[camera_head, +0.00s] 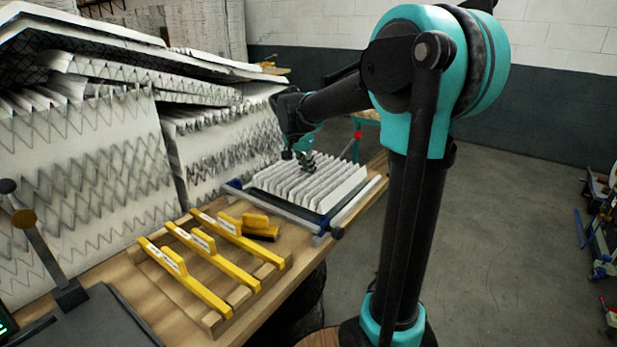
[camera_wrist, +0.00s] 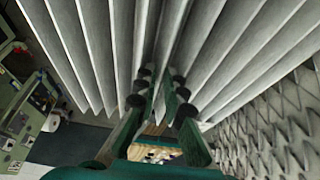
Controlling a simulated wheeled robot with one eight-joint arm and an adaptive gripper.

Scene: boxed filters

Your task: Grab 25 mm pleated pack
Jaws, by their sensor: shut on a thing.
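The white pleated pack (camera_head: 309,188) lies in a blue-and-grey frame (camera_head: 318,222) at the far end of the wooden bench. My gripper (camera_head: 302,160) is at the pack's back edge, reaching down onto it. In the wrist view, my gripper (camera_wrist: 160,97) has its dark-tipped fingers close together on either side of a narrow pleat of the pack (camera_wrist: 95,45). It is shut on that pleat. The pack still appears to rest in the frame. Where the fingers touch the pleat is partly hidden, and I cannot read any size marking on the pack.
Large pleated filters (camera_head: 80,150) stand stacked along the left. Yellow labelled gauges (camera_head: 185,275) lie on a wooden rack on the bench (camera_head: 150,300), with a yellow-and-black block (camera_head: 260,228) beside them. A dark device with a lever stands at the lower left. Open floor (camera_head: 500,220) lies to the right.

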